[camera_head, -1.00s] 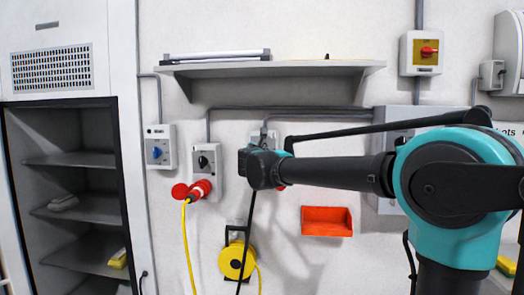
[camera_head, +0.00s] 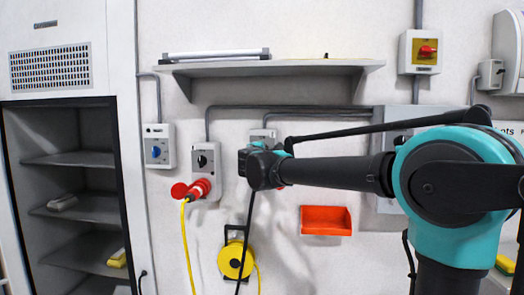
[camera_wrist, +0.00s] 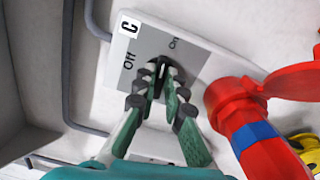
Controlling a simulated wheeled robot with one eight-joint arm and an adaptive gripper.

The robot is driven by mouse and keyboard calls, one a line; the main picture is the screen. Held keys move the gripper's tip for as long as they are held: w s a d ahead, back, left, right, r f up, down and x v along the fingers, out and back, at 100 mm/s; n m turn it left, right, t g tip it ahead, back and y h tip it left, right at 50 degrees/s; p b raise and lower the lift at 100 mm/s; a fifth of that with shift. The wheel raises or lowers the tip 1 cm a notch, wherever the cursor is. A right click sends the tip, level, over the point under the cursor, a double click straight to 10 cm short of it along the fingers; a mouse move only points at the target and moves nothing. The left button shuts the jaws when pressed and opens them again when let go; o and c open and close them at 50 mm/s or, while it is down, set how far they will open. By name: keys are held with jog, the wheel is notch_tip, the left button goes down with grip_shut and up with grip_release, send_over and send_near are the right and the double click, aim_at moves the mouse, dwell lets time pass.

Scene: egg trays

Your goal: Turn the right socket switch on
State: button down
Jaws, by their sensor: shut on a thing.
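The right socket (camera_wrist: 200,62) fills the middle of the wrist view as a white box with a grey plate, a "C" label and "Off" and "On" marks. Its black switch knob (camera_wrist: 162,65) sits between these marks. My gripper (camera_wrist: 160,80) has its two fingers closed on the knob from either side. The fingers partly cover the knob, so I cannot tell its exact setting. In the head view, the top of the right socket (camera_head: 262,133) shows above my wrist; the rest, with the knob and fingertips, is hidden behind my arm.
A red plug with a blue band (camera_wrist: 257,140) sits beside the switch. Left of my wrist in the head view is another socket (camera_head: 205,158) with a red plug and yellow cable. A red bin (camera_head: 326,220), a yellow cable reel (camera_head: 235,260) and a shelf (camera_head: 275,69) are nearby.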

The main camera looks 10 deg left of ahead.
jog(key=shift+f+m, duration=0.1)
jog(key=shift+m, duration=0.7)
jog(key=c, duration=1.6)
grip_release()
jog(key=shift+s, duration=0.1)
jog(key=s, duration=1.2)
jog(key=shift+a, duration=0.15)
jog(key=shift+w, duration=0.1)
